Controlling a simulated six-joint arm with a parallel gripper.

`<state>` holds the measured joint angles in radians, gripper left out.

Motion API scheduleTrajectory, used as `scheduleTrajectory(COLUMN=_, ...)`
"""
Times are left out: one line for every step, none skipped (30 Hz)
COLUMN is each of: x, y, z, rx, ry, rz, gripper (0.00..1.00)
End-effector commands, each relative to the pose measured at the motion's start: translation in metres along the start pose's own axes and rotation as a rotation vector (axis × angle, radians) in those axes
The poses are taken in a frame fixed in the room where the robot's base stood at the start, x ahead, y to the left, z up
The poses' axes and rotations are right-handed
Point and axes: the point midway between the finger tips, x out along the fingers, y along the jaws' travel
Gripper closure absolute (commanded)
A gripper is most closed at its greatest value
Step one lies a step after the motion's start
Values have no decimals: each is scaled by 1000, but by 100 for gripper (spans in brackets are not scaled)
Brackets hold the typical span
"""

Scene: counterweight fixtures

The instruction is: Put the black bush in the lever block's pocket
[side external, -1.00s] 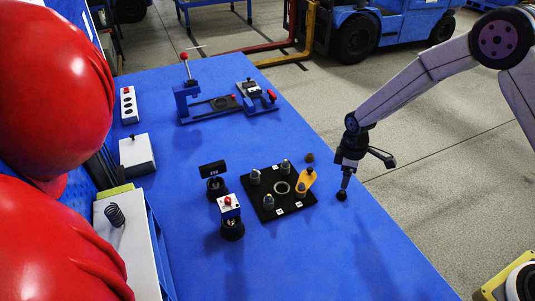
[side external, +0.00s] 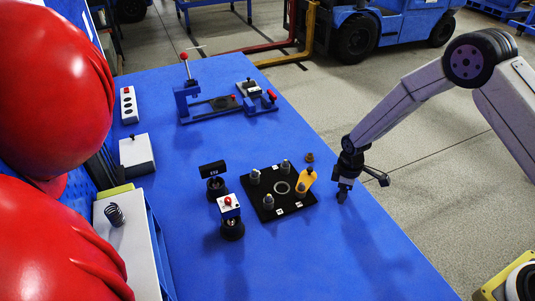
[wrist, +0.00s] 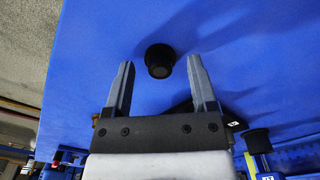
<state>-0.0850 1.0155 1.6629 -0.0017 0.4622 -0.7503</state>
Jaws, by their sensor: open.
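The black bush (wrist: 160,60) stands on the blue table.
A black plate (side external: 267,213) with several grey pegs, a ring and an orange piece (side external: 306,180) lies left of my gripper. A small brown part (side external: 309,157) sits behind it. The front right of the table is clear.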

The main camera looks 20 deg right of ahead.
Motion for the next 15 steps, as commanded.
scheduleTrajectory(x=1, y=0, z=0, rx=0, ry=0, rz=0, gripper=27)
scheduleTrajectory(x=1, y=0, z=0, rx=0, ry=0, rz=0, gripper=27)
scheduleTrajectory(x=1, y=0, z=0, rx=0, ry=0, rz=0, gripper=27)
scheduleTrajectory(x=1, y=0, z=0, rx=0, ry=0, rz=1, gripper=27)
scheduleTrajectory(x=1, y=0, z=0, rx=0, ry=0, rz=0, gripper=27)
scheduleTrajectory(x=1, y=0, z=0, rx=0, ry=0, rz=0, gripper=27)
scheduleTrajectory(x=1, y=0, z=0, rx=0, ry=0, rz=0, gripper=27)
scheduleTrajectory(x=1, y=0, z=0, rx=0, ry=0, rz=0, gripper=27)
scheduleTrajectory(x=1, y=0, z=0, rx=0, ry=0, rz=0, gripper=27)
scheduleTrajectory(x=1, y=0, z=0, rx=0, ry=0, rz=0, gripper=27)
scheduleTrajectory(x=1, y=0, z=0, rx=0, ry=0, rz=0, gripper=27)
scheduleTrajectory(x=1, y=0, z=0, rx=0, ry=0, rz=0, gripper=27)
scheduleTrajectory(x=1, y=0, z=0, rx=0, ry=0, rz=0, gripper=27)
scheduleTrajectory(x=1, y=0, z=0, rx=0, ry=0, rz=0, gripper=27)
scheduleTrajectory(x=1, y=0, z=0, rx=0, ry=0, rz=0, gripper=27)
